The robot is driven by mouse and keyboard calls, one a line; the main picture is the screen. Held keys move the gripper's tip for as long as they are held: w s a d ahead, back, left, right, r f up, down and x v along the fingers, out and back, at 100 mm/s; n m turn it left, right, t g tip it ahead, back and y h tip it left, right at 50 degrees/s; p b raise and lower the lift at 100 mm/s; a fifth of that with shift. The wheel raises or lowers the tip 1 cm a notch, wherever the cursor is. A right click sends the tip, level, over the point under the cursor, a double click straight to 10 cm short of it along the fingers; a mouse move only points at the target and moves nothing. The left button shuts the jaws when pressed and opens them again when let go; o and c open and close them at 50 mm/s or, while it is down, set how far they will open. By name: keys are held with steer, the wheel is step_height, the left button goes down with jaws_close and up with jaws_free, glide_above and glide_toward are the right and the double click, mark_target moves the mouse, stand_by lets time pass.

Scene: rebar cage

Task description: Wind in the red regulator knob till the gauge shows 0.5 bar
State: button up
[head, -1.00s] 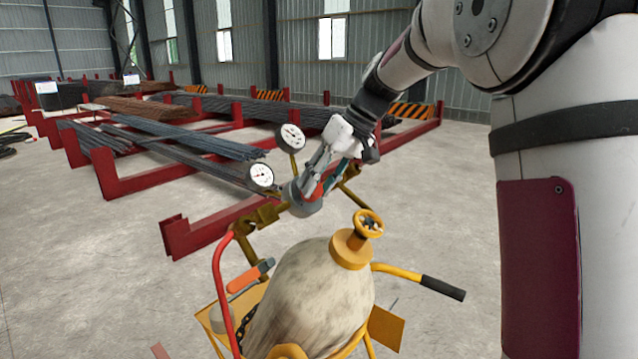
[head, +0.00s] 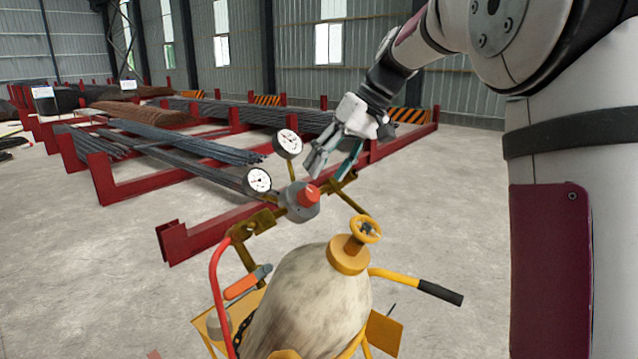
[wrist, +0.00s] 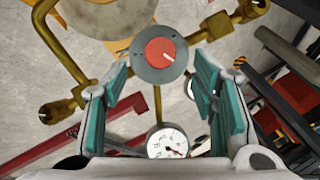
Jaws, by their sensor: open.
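The red regulator knob (head: 309,193) sits on the round grey regulator body (head: 299,208) above the gas cylinder. In the wrist view the knob (wrist: 160,51) shows a white mark. My gripper (head: 332,172) is open and empty, above and to the right of the knob in the head view, apart from it. In the wrist view its teal-padded fingers (wrist: 163,90) are spread, with the knob beyond the gap. Two white gauges, a lower left gauge (head: 257,181) and an upper gauge (head: 288,144), stand by the regulator. One gauge (wrist: 167,143) faces the wrist camera; its reading is too small to tell.
The pale cylinder (head: 310,300) stands in a cart with a red hose (head: 216,280) and a black-gripped handle (head: 440,291). A yellow handwheel valve (head: 365,229) tops the cylinder. Red racks with rebar (head: 190,145) stand behind. The floor at right is clear.

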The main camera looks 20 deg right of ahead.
steer(key=v, duration=0.6)
steer(key=shift+r, duration=0.15)
steer(key=shift+s, duration=0.1)
steer(key=s+a+f+m+t+h, duration=0.1)
steer(key=s+a, duration=0.1)
steer(key=s, duration=0.5)
steer(key=s+a+f+m+h, duration=0.1)
steer(key=s+a+h, duration=0.15)
steer(key=s, duration=0.45)
steer(key=s+f+t+h, duration=0.1)
steer(key=s+f, duration=0.4)
steer(key=s, duration=0.2)
steer(key=s+a+f+t+h, duration=0.1)
steer(key=s+f, duration=0.4)
steer(key=s, duration=0.2)
steer(key=shift+s+m, duration=0.3)
steer(key=shift+s, duration=0.05)
steer(key=shift+a+f, duration=0.1)
stand_by(1.0)
